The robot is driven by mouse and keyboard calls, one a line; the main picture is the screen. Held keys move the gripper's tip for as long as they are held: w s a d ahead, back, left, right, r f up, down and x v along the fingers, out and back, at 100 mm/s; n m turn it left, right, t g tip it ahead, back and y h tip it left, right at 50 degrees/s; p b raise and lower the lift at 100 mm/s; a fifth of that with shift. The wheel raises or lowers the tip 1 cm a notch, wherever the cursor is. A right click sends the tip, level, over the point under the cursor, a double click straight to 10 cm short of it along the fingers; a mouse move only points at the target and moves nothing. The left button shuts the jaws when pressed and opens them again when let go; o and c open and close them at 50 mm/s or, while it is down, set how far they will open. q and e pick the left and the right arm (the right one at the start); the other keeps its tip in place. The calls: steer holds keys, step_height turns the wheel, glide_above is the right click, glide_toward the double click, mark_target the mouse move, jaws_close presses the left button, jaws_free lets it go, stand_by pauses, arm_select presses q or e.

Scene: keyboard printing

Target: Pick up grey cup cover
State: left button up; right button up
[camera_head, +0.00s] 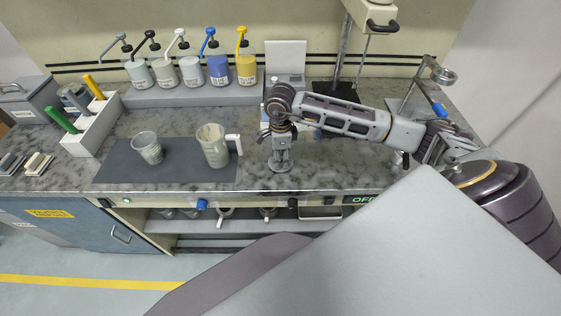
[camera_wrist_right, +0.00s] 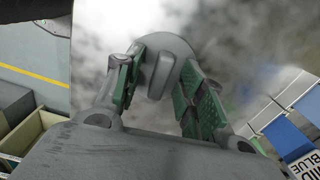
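The grey cup cover (camera_wrist_right: 181,48) lies on the marbled counter under my right gripper. It is a round grey disc with a raised ridge-like handle (camera_wrist_right: 160,75) on top. In the head view its rim (camera_head: 280,168) shows just below my right gripper (camera_head: 282,155), which points straight down. In the wrist view, the green-padded fingers of the right gripper (camera_wrist_right: 158,88) stand on either side of the handle, with gaps visible between pads and handle. The gripper looks open around it. My left gripper is not in view.
A grey cup (camera_head: 147,148) and a larger beige jug (camera_head: 212,147) stand on a dark mat (camera_head: 115,165) to the left. Several pump bottles stand on a shelf (camera_head: 185,97) behind. A white holder (camera_head: 96,122) with coloured handles stands at left.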

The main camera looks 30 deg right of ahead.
steer(key=c, duration=0.3)
jaws_close()
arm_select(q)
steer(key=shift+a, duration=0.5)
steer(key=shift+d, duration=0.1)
arm_select(e)
steer(key=shift+r, duration=0.55)
step_height(320, 180, up, 4)
steer(key=shift+r+b, duration=0.25)
steer(key=shift+b, duration=0.1)
step_height(320, 180, up, 4)
steer(key=shift+f, duration=0.15)
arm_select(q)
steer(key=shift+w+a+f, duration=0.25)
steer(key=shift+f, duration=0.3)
arm_select(e)
steer(key=shift+r, duration=0.35)
